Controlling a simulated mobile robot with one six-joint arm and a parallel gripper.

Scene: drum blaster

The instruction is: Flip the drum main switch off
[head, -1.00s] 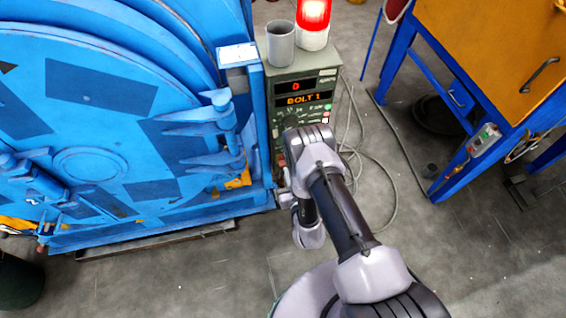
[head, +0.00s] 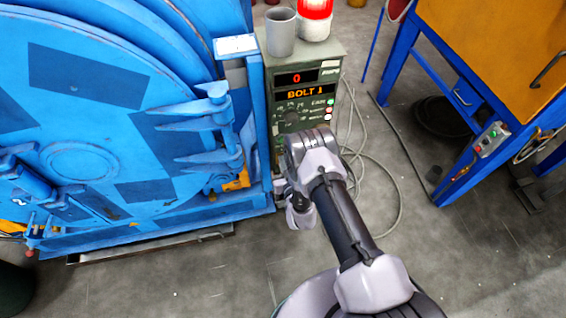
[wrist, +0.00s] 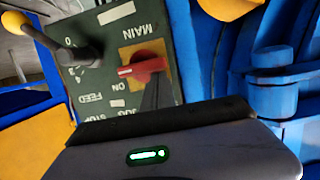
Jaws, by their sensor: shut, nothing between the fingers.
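The red main switch (wrist: 143,68) sits on a yellow plate on the green control panel (wrist: 105,83) in the wrist view. MAIN and ON labels appear upside down beside it. The switch handle points left and slightly down in that view. My gripper (wrist: 152,90) shows as a dark narrow shape right below the switch, shut and empty. I cannot tell whether it touches the switch. In the head view, the control box (head: 310,100) stands beside the blue drum machine, its display reading BOLT 1. My arm covers its lower part there, so the switch is hidden.
The blue drum machine (head: 75,160) is close on the left. A grey cup (head: 281,32) and a red lamp (head: 315,10) stand on the control box. Cables (head: 385,195) lie on the floor to the right.

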